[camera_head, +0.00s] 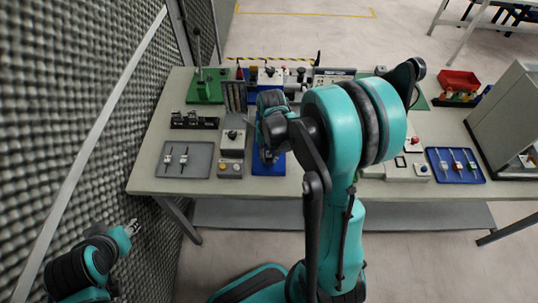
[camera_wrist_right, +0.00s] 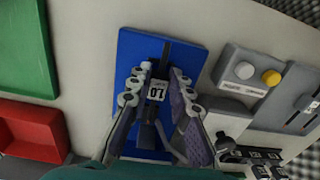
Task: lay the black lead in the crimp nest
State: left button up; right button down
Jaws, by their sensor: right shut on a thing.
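My right gripper (camera_wrist_right: 157,82) is shut on the black lead (camera_wrist_right: 166,54), a slim dark piece with a white tag marked 1.0. It is over a blue plate (camera_wrist_right: 133,51) in the right wrist view. I cannot tell whether the lead touches the plate. In the head view my right arm hides the lead and most of the blue plate (camera_head: 268,168). I cannot make out the crimp nest for certain. My left gripper (camera_head: 132,228) is low at the left, off the table's front edge; it is too small to tell its opening.
Left of the blue plate stand a grey button box (camera_head: 231,142) and a grey tray (camera_head: 200,161) with leads. A green-based press (camera_head: 205,92) stands behind. A blue tray (camera_head: 475,177) with leads and a red bin (camera_head: 458,80) are at the right. A foam wall (camera_head: 70,110) bounds the left.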

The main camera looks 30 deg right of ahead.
jog(key=shift+f+b, duration=0.5)
jog(key=c, duration=1.3)
grip_release()
jog(key=shift+r, duration=0.1)
notch_tip(320, 180, up, 12)
jog(key=shift+s, duration=0.15)
jog(key=s+a+n+t+b, duration=0.2)
jog(key=s+a+n+t, duration=0.4)
jog(key=s+a, duration=0.3)
jog(key=shift+s+a+f+t+b, duration=0.25)
jog(key=shift+a+f+t+b, duration=0.15)
jog(key=shift+a+t, duration=0.1)
